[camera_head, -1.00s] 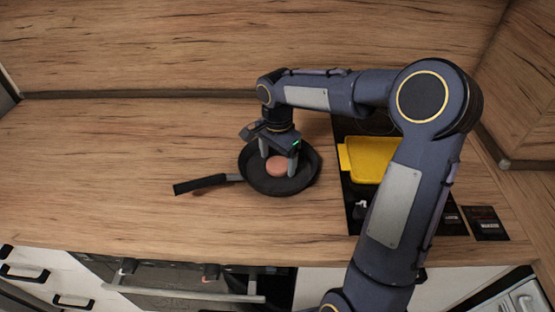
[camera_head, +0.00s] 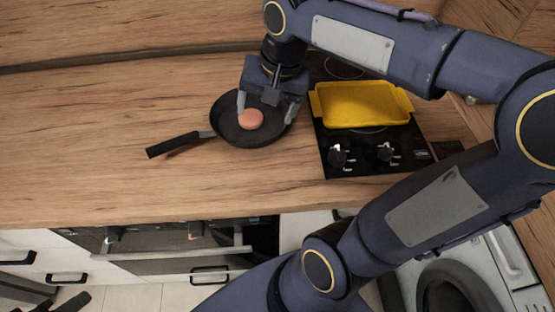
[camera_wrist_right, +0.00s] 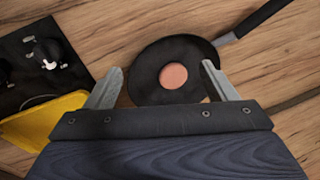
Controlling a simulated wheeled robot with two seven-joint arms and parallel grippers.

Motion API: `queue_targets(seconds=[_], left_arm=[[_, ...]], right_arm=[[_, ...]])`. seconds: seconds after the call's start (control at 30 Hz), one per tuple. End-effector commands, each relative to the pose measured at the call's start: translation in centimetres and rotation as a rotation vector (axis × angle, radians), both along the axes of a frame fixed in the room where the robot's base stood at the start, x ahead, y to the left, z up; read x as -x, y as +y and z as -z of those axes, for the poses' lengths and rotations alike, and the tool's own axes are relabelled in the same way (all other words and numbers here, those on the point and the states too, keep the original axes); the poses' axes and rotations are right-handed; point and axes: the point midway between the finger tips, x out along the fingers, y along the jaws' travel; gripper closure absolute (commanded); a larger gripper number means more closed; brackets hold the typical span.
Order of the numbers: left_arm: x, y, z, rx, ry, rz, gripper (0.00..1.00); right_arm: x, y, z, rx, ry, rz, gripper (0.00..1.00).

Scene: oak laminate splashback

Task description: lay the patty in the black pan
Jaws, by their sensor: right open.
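The round brown patty (camera_head: 251,119) lies in the black pan (camera_head: 262,138), on its flat inside. The pan sits on the wooden counter with its handle pointing to the left. My right gripper (camera_head: 266,113) is open above the pan, its fingers spread to either side and apart from the patty. In the right wrist view the patty (camera_wrist_right: 173,76) lies in the pan (camera_wrist_right: 150,92) between and beyond the two open fingertips (camera_wrist_right: 164,70). My left gripper is in neither current view.
A yellow tray (camera_head: 358,122) stands on the black cooktop (camera_head: 345,164) right of the pan, with knobs along the front. The counter (camera_head: 90,150) left of the pan is clear. A wooden splashback (camera_head: 130,28) rises behind.

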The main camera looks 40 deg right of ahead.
Motion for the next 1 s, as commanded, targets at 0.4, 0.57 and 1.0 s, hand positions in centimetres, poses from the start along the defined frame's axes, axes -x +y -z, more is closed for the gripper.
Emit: queue_targets(seconds=[0.4,0.57,1.0], left_arm=[[0.0,0.0,0.0,0.0,0.0,0.0,0.64],[0.0,0.0,0.0,0.0,0.0,0.0,0.64],[0.0,0.0,0.0,0.0,0.0,0.0,0.64]], right_arm=[[11.3,4.8,6.1,-0.013,-0.398,-0.507,0.22],[11.5,5.0,6.4,-0.01,-0.414,-0.528,0.22],[11.5,4.9,6.3,-0.009,-0.411,-0.526,0.22]])
